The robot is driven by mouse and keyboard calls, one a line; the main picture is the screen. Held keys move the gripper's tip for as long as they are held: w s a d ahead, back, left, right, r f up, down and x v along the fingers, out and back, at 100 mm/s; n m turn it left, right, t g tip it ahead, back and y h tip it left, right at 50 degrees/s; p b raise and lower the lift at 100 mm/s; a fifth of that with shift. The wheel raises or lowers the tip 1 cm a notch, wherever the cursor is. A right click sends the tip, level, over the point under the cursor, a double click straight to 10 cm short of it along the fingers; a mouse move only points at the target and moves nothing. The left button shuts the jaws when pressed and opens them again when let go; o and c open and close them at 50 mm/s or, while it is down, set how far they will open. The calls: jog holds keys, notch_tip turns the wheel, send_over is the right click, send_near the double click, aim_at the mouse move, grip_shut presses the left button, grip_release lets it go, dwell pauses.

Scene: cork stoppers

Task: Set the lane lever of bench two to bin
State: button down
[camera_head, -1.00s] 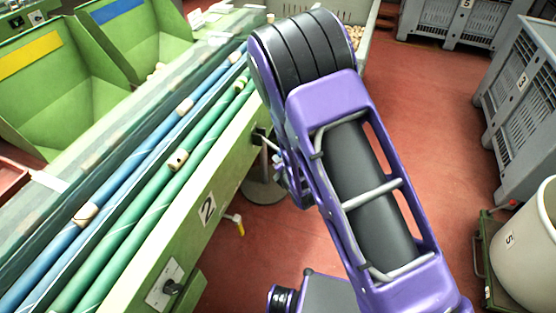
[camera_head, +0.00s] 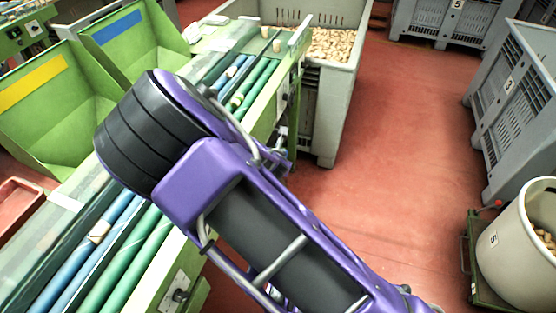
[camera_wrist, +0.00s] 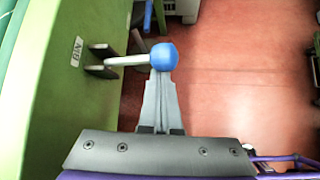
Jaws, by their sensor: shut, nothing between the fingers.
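The lane lever shows in the wrist view as a pale rod with a blue ball knob (camera_wrist: 165,57). It sticks out to the right from a dark slotted bracket (camera_wrist: 100,60) on the green bench side. My gripper (camera_wrist: 160,82) is shut and empty, its fingertips right at the knob; I cannot tell whether they touch it. Bench two (camera_head: 262,108) is the green bench with blue and green rollers in the head view. My arm covers its middle there, and the lever is not clear in that view.
A grey crate of corks (camera_head: 340,80) stands at the bench's far end. A dark rotary knob (camera_head: 180,295) is on the bench's near side. Green hoppers (camera_head: 50,100) stand left. A white tub (camera_head: 520,250) and grey crates are right. Red floor between is clear.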

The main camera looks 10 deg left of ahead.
jog(key=shift+w+a+r+p, duration=0.1)
jog(key=shift+a+r+p, duration=0.2)
jog(key=shift+r, duration=0.4)
jog(key=shift+a+r+p, duration=0.2)
jog(key=shift+r+p, duration=0.1)
jog(key=shift+r, duration=0.35)
